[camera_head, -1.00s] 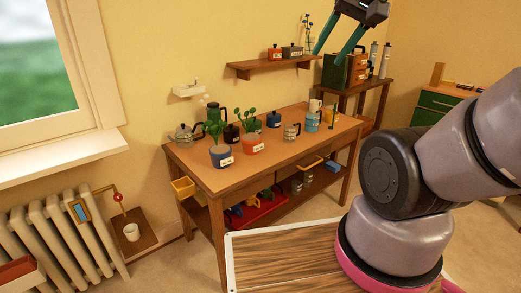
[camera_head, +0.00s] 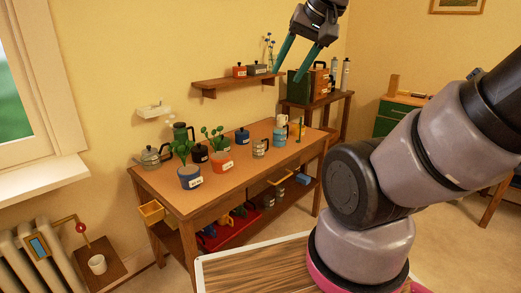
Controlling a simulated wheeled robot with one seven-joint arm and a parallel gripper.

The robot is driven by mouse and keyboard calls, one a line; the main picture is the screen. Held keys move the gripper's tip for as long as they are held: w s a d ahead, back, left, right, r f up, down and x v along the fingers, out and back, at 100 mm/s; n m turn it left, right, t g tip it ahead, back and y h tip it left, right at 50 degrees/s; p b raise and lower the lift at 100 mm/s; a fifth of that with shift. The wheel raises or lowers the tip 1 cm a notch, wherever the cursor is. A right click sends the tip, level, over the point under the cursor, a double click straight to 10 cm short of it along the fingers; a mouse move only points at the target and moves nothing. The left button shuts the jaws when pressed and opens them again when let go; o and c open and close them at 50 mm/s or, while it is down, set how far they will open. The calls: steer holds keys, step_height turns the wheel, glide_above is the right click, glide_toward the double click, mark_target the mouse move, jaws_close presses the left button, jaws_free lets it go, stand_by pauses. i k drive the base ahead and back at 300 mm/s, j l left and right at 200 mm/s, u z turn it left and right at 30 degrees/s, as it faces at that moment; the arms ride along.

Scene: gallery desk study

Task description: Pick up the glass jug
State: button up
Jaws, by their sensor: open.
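A grey, see-through-looking jug with a dark handle (camera_head: 260,148) stands upright on the right half of the wooden table (camera_head: 240,175); it looks like the glass jug, but its label is too small to read. My gripper (camera_head: 287,76) has two long teal fingers spread apart, pointing down, with nothing between them. It is high up in the picture, above and to the right of the jug, in front of the wall shelf's right end. It is well apart from the jug.
A blue pot (camera_head: 242,136), an orange planter (camera_head: 222,163), a blue planter (camera_head: 190,177) and a grey kettle (camera_head: 151,157) share the tabletop. A light-blue mug (camera_head: 280,137) stands right of the jug. The wall shelf (camera_head: 235,83) holds small pots.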

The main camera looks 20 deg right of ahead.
mark_target(281, 132)
steer(key=i+l, duration=0.3)
steer(key=i+l+u, duration=0.15)
steer(key=l, duration=0.25)
steer(key=i+l, duration=0.35)
steer(key=i+l+u, duration=0.1)
steer(key=i+l, duration=0.15)
steer(key=l, duration=0.15)
steer(key=i+l+u, duration=0.1)
steer(key=i+l, duration=0.15)
steer(key=l, duration=0.15)
